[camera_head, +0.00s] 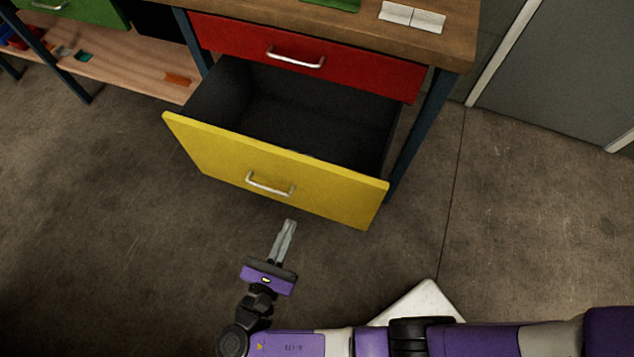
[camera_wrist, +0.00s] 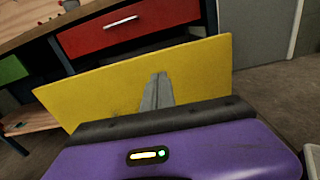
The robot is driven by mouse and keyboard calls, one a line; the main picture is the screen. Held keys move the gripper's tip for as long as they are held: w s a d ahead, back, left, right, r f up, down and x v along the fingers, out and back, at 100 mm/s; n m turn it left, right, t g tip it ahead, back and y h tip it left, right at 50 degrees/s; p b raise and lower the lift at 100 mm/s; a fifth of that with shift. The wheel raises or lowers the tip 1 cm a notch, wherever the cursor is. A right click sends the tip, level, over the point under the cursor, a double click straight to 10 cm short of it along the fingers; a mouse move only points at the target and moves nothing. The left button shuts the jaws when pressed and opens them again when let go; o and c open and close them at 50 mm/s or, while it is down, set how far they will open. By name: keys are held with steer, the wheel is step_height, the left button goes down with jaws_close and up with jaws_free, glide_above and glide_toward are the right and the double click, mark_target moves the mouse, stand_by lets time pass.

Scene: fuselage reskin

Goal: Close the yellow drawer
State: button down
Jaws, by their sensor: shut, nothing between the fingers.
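The yellow drawer (camera_head: 322,183) is pulled well out below a red drawer, and its dark inside (camera_head: 300,115) looks empty. It has a silver handle (camera_head: 270,184) on its front. My gripper (camera_head: 290,224) is shut and empty, a little in front of the yellow front and below the handle in the head view. In the wrist view the gripper fingers (camera_wrist: 159,78) point at the yellow front (camera_wrist: 105,88). The handle does not show there. I cannot tell whether the fingertips touch the front.
The red drawer (camera_head: 235,38) above is shut, under a wooden bench top (camera_head: 350,18). A blue bench leg (camera_head: 420,130) stands right of the yellow drawer. A low wooden shelf (camera_head: 130,65) with small items is at the left. The concrete floor (camera_head: 90,220) is clear at the left.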

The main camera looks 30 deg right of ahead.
glide_toward(317, 169)
steer(key=x, duration=0.7)
stand_by(0.5)
steer(key=shift+w+d, duration=0.3)
steer(key=shift+d, duration=0.1)
steer(key=b+x, duration=0.4)
steer(key=x, duration=1.9)
steer(key=shift+d, duration=0.35)
steer(key=shift+d+r, duration=0.1)
steer(key=shift+r, duration=0.1)
